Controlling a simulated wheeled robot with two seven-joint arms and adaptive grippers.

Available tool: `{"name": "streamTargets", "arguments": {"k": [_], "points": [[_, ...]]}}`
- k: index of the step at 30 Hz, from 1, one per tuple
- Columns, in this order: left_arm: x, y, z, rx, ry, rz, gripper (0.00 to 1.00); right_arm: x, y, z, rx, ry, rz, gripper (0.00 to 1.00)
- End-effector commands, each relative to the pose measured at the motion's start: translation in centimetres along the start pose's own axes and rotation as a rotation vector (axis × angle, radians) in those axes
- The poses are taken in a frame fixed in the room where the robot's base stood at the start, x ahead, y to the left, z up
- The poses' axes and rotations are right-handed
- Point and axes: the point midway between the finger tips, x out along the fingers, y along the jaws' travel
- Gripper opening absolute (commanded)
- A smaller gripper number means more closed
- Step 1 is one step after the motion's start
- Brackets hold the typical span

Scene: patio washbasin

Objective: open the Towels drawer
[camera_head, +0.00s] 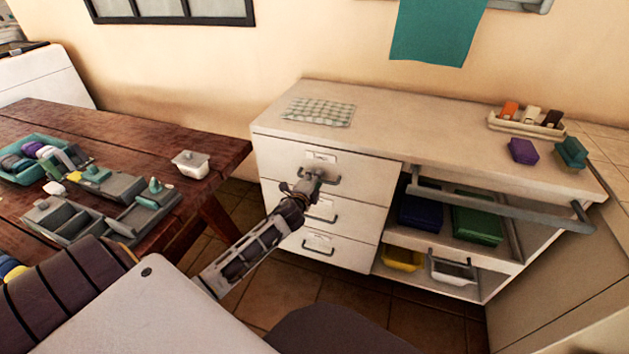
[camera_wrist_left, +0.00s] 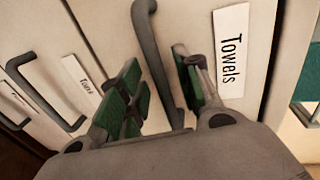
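The Towels drawer (camera_head: 280,160) is the top one of three in the white cabinet, and its front looks flush and shut. Its label (camera_wrist_left: 231,52) reads "Towels" in the left wrist view. My left gripper (camera_head: 312,184) is at this drawer's front. In the left wrist view the dark bar handle (camera_wrist_left: 158,60) runs between the green-padded fingers of my left gripper (camera_wrist_left: 157,66). The fingers are apart, with a gap visible beside the bar. The gripper partly hides the handle in the head view. My right gripper is in neither view.
Two lower drawers with handles (camera_head: 318,246) are shut. Open shelves with bins (camera_head: 402,258) and a towel rail (camera_head: 500,207) are to the right. A wooden table (camera_head: 130,130) with trays stands at the left. A dark rounded seat (camera_head: 340,332) is at the bottom.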

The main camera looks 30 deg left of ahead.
Motion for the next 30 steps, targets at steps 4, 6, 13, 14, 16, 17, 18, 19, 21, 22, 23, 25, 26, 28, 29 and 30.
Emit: {"name": "streamTargets", "arguments": {"k": [4,6,13,14,16,17,18,19,21,22,23,25,26,28,29,30], "points": [[0.4,-0.1,0.0,0.000,0.000,-0.002,0.34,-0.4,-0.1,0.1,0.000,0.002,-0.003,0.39],[0.5,-0.1,0.0,0.000,0.001,-0.001,0.34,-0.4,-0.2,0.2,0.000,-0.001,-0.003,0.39],[0.5,-0.1,0.0,0.000,0.001,-0.001,0.34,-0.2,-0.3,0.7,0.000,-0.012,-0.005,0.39],[0.5,-0.1,0.0,0.000,0.001,-0.001,0.32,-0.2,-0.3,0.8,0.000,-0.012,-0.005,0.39],[0.5,-0.1,0.0,0.000,0.001,-0.001,0.23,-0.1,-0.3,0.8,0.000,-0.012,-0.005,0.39],[0.5,-0.1,0.0,0.000,0.001,-0.001,0.20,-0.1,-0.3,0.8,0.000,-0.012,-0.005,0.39],[0.5,-0.1,0.0,0.000,0.001,-0.001,0.14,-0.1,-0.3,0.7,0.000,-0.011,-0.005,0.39],[0.5,-0.1,0.0,0.000,0.001,-0.001,0.10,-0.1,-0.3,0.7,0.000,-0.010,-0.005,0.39],[0.5,-0.1,0.0,0.000,0.001,-0.001,0.01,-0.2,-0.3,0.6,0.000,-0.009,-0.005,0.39],[0.5,-0.1,0.0,0.000,0.001,-0.001,0.00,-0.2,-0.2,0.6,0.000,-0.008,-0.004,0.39],[0.5,-0.1,0.0,0.000,0.001,-0.001,0.00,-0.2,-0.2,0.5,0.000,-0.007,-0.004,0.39],[0.5,0.0,0.0,0.000,0.001,0.000,0.00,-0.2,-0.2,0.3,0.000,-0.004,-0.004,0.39],[0.5,0.0,0.0,0.000,0.000,0.000,0.00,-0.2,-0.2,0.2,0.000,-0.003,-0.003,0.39],[0.5,0.0,0.0,0.000,0.001,0.000,0.00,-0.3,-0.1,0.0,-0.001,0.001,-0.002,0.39],[0.5,0.0,0.0,0.000,0.000,0.000,0.00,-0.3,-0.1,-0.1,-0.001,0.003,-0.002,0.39],[0.5,0.0,0.0,0.000,0.000,0.000,0.00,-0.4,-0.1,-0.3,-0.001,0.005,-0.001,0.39]]}}
